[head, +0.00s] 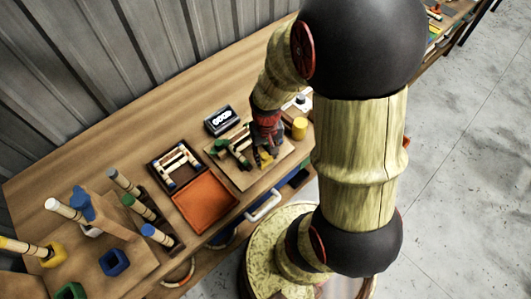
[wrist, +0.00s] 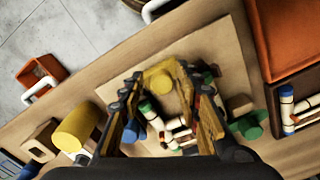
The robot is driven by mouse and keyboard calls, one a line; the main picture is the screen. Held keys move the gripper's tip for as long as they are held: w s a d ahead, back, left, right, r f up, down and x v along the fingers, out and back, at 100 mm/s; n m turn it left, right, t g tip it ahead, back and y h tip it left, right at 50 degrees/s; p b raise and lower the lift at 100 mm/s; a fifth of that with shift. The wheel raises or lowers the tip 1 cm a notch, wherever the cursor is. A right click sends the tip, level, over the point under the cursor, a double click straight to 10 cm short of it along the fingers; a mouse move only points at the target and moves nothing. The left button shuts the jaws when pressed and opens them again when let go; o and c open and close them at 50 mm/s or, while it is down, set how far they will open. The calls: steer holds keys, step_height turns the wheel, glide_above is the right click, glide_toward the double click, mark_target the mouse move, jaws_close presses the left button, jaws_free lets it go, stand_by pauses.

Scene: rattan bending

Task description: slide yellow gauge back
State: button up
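A yellow piece (wrist: 158,82), which looks like the yellow gauge, sits on a light wooden board (wrist: 232,55) in the wrist view. In the head view it shows as a small yellow patch (head: 264,158) just below my gripper (head: 264,146). In the wrist view my gripper (wrist: 157,75) has its two fingers spread, with the yellow piece between their tips. I see no clear contact; the lower part of the piece is hard to make out. Green-ended and white banded rods (wrist: 172,130) lie on the board between and under the fingers.
A yellow cylinder (head: 299,128) stands beside the board, right of my gripper. An orange tray (head: 205,204) and a dark tray of rods (head: 177,163) lie to the left. A black display (head: 220,121) is behind. Upright rods in holders (head: 137,205) stand farther left.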

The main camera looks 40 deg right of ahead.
mark_target(266, 156)
steer(key=shift+o, duration=0.6)
steer(key=shift+w+r, duration=0.1)
steer(key=shift+r, duration=0.05)
steer(key=shift+r, duration=0.35)
step_height(266, 156, up, 11)
steer(key=s+a+r+n+t, duration=0.4)
steer(key=a+r+n+t, duration=0.1)
steer(key=a+r, duration=0.8)
steer(key=shift+s+r+t+b, duration=0.15)
steer(key=shift+r+t+b, duration=0.2)
steer(key=shift+r, duration=0.55)
